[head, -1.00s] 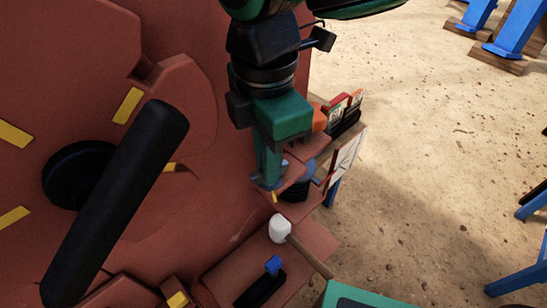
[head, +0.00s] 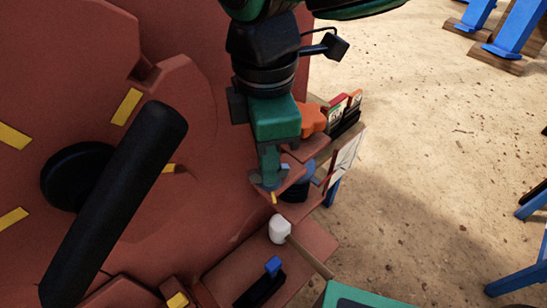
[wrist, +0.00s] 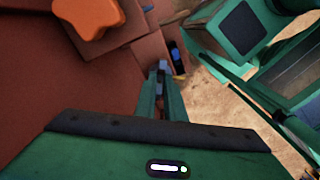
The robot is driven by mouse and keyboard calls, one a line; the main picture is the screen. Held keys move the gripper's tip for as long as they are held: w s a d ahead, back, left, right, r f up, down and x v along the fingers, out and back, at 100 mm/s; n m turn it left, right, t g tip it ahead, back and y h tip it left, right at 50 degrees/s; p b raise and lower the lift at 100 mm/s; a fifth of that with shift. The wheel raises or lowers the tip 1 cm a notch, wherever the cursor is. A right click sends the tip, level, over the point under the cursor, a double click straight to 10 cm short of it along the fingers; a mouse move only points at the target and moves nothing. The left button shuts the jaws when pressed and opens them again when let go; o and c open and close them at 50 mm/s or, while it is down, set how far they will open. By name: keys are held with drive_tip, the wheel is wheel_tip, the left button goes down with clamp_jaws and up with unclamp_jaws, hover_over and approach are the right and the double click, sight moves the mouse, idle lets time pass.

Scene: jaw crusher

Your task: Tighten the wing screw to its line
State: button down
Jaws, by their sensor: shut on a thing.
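My gripper (head: 269,183) points down beside the red machine wall, its fingertips low over a small red ledge (head: 292,182). It is shut on what I take to be the wing screw, which the fingers mostly hide. In the wrist view the two green fingers (wrist: 161,88) come together with little gap, and their bluish tips are close to the red surface. A short yellow mark (head: 274,198) shows just below the fingertips in the head view. I cannot tell how the wing lines up with it.
An orange knob (head: 313,118) is close to the right of my gripper; the wrist view shows it too (wrist: 88,16). A large black handle (head: 115,205) stands at left.

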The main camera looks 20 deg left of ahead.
drive_tip(key=c, duration=1.8)
unclamp_jaws()
drive_tip(key=shift+d, duration=0.2)
drive_tip(key=shift+c, duration=0.2)
drive_tip(key=shift+a, duration=0.1)
wheel_tip(320, 180, up, 11)
drive_tip(key=shift+f, duration=0.15)
